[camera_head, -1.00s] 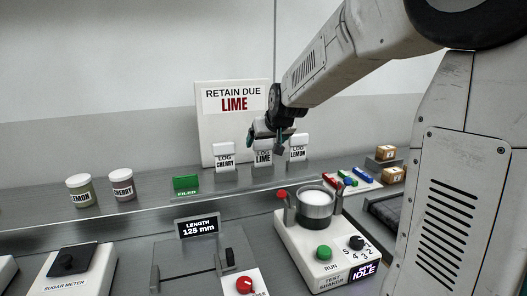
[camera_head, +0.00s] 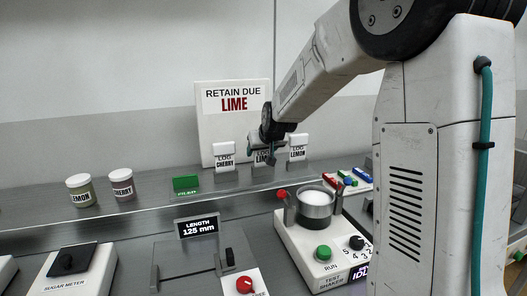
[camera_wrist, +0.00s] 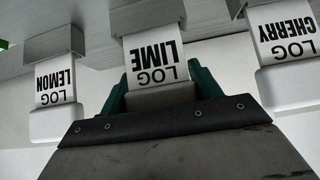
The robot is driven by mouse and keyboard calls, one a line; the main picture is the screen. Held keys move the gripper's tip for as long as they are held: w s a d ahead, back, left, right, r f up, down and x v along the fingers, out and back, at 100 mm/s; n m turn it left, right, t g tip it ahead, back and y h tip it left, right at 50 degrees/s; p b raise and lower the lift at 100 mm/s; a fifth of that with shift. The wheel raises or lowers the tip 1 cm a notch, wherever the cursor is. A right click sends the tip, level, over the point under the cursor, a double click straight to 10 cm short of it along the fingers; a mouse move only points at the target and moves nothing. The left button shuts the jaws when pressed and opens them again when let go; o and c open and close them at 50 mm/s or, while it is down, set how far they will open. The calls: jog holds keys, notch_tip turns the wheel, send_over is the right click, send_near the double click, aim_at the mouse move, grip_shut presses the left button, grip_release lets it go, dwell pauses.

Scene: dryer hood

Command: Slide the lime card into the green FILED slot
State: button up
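The lime card (camera_wrist: 155,55) is a white tab marked LOG LIME, held in a grey holder between the cherry and lemon cards. It also shows in the head view (camera_head: 262,158), partly hidden by my fingers. My gripper (camera_wrist: 162,88) is open, with one green finger on each side of the lime card, close to its edges; I cannot see clear contact. In the head view my gripper (camera_head: 262,152) is at the card from above. The green FILED slot (camera_head: 186,184) is a small green block on the shelf, left of the cards.
The cherry card (camera_head: 225,153) and lemon card (camera_head: 298,147) stand close on either side. A RETAIN DUE LIME sign (camera_head: 234,100) is behind. Lemon (camera_head: 80,190) and cherry (camera_head: 121,185) jars stand left of the slot. A test shaker (camera_head: 318,235) is below in front.

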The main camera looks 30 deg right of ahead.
jog(key=shift+r, duration=0.1)
jog(key=shift+r, duration=0.25)
notch_tip(320, 180, up, 3)
jog(key=shift+s+a+r, duration=0.1)
jog(key=shift+a, duration=0.05)
jog(key=s+a+r, duration=0.1)
jog(key=s+a, duration=0.9)
jog(key=a, duration=0.2)
